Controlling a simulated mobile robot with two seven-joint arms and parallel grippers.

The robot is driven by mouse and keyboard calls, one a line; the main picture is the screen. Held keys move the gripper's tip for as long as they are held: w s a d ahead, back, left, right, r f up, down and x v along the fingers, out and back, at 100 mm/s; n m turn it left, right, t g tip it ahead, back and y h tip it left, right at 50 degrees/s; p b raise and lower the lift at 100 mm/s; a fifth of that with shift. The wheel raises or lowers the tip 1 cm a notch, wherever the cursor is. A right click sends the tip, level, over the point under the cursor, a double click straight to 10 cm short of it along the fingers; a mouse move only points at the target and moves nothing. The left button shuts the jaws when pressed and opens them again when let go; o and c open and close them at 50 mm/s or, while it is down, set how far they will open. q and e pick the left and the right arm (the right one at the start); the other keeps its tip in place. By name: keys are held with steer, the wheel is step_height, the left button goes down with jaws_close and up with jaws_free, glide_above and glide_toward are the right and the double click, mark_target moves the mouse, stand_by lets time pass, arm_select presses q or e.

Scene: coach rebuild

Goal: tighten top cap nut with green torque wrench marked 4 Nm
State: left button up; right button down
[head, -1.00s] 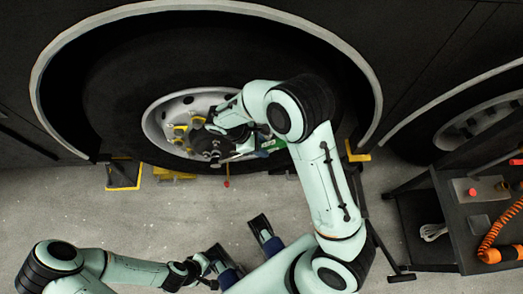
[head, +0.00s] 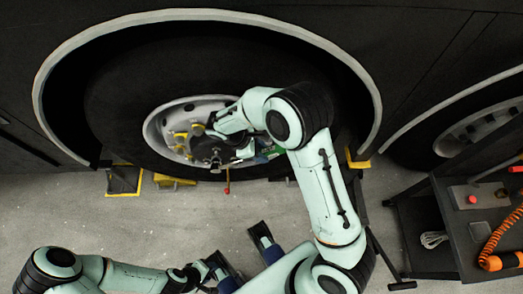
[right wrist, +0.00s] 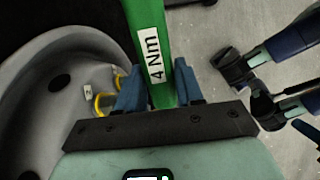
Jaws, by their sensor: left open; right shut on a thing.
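The green torque wrench (right wrist: 145,20) bears a white label reading 4 Nm in the right wrist view. My right gripper (right wrist: 158,88) is shut on it, with a blue finger on each side of the shaft. In the head view a bit of the green wrench (head: 276,152) shows beside my right gripper (head: 262,154), in front of the wheel. The wrench's far end is out of the wrist picture. I cannot make out the top cap nut; my arm covers part of the hub. My left gripper (head: 207,273) is open and empty, low over the floor, well away from the wheel.
The wheel rim (head: 153,130) has several yellow parts (right wrist: 98,105). Yellow-edged chocks (head: 123,181) stand on the floor by the tyre. A dark cart (head: 462,236) with an orange coiled hose (head: 489,243) stands at the right. The floor at the left is clear.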

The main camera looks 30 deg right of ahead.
steer(key=shift+w+d, duration=0.4)
steer(key=shift+w, duration=0.2)
steer(key=shift+w+d, duration=0.35)
steer(key=shift+w, duration=0.25)
stand_by(1.0)
steer(key=shift+s+d+f+t+y+b, duration=0.15)
steer(key=shift+d+f+y+b, duration=0.05)
steer(key=shift+f, duration=0.2)
steer(key=shift+s+d+f+t+y+b, duration=0.1)
steer(key=shift+d+f+t+y+b, duration=0.1)
steer(key=shift+f, duration=0.25)
steer(key=shift+s+d+f+t+y+b, duration=0.15)
steer(key=shift+d+f+y+b, duration=0.1)
steer(key=shift+f, duration=0.1)
steer(key=shift+s+d+f+t+y+b, duration=0.1)
steer(key=shift+f+y+b, duration=0.05)
steer(key=shift+f+b, duration=0.15)
steer(key=shift+f, duration=0.15)
stand_by(0.3)
steer(key=shift+s+d+f+t+y+b, duration=0.15)
steer(key=shift+d+f+y+b, duration=0.1)
steer(key=shift+f, duration=0.15)
steer(key=shift+d+f+t+y+b, duration=0.15)
steer(key=shift+f+y+b, duration=0.1)
steer(key=shift+f, duration=0.25)
